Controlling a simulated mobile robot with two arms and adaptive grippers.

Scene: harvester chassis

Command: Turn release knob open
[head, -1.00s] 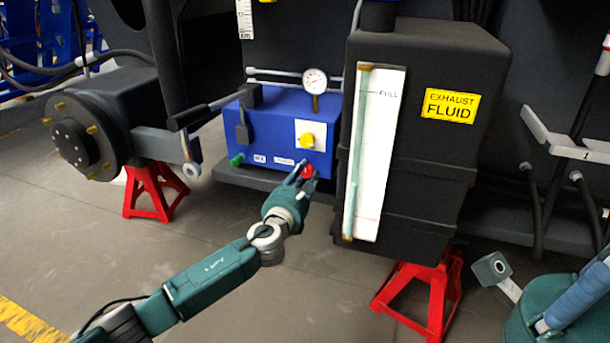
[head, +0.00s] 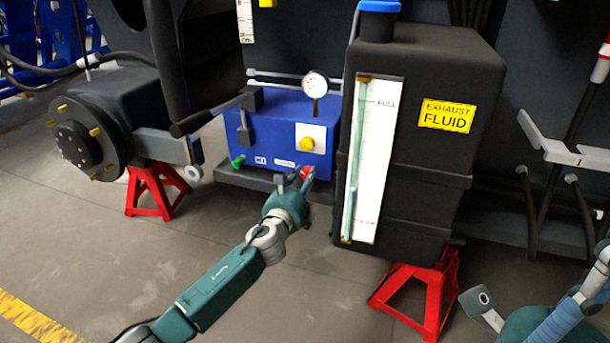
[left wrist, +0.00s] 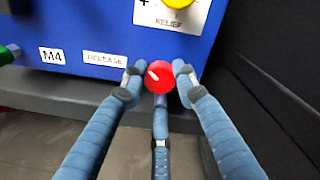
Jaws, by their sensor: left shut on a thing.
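The red release knob (left wrist: 159,77) sits at the lower right of the blue box's front, beside a label reading RELEASE (left wrist: 105,59). A white mark on the knob points to the upper left in the left wrist view. My left gripper (left wrist: 158,82) is shut on the knob, with fingers at its left and right sides and a third finger below. In the head view the knob (head: 306,172) is partly hidden by my left gripper (head: 304,178).
A black exhaust fluid tank (head: 425,170) stands close to the right. Red stands (head: 155,190) are below. The floor in front is clear.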

